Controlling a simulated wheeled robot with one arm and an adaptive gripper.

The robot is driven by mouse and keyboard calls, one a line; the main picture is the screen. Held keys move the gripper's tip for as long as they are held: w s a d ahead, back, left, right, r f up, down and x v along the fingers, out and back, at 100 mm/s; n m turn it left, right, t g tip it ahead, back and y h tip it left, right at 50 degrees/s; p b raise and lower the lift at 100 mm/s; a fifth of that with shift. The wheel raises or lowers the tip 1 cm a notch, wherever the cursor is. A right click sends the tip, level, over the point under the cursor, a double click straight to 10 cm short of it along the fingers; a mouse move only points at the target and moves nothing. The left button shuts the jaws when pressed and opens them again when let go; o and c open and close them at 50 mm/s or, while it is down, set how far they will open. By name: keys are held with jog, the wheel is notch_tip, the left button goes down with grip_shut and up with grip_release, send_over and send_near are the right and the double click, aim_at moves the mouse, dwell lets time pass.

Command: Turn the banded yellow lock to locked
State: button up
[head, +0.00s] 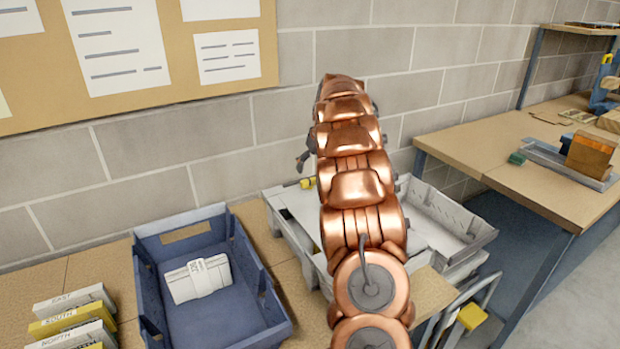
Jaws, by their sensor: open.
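A small yellow piece (308,183) shows just left of my arm, at the back edge of the grey case on the bench. It may be the yellow lock, but it is too small to show a band or which way it is turned. My gripper (304,156) is mostly hidden behind my copper arm. Only a dark part of it sticks out at the left, above the yellow piece in the picture. It is open, and I see nothing held in it. I cannot tell whether it touches the yellow piece.
A blue bin (277,312) holding a white bundle stands left of the grey case (285,222). Labelled cards (75,312) lie at the far left. A grey tray (455,222) is right of my arm. A second bench (480,150) stands further right. A block wall is behind.

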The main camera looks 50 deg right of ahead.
aim_at(309, 180)
jog(key=shift+p+x, duration=1.1)
jog(key=shift+x, duration=2.35)
grip_shut()
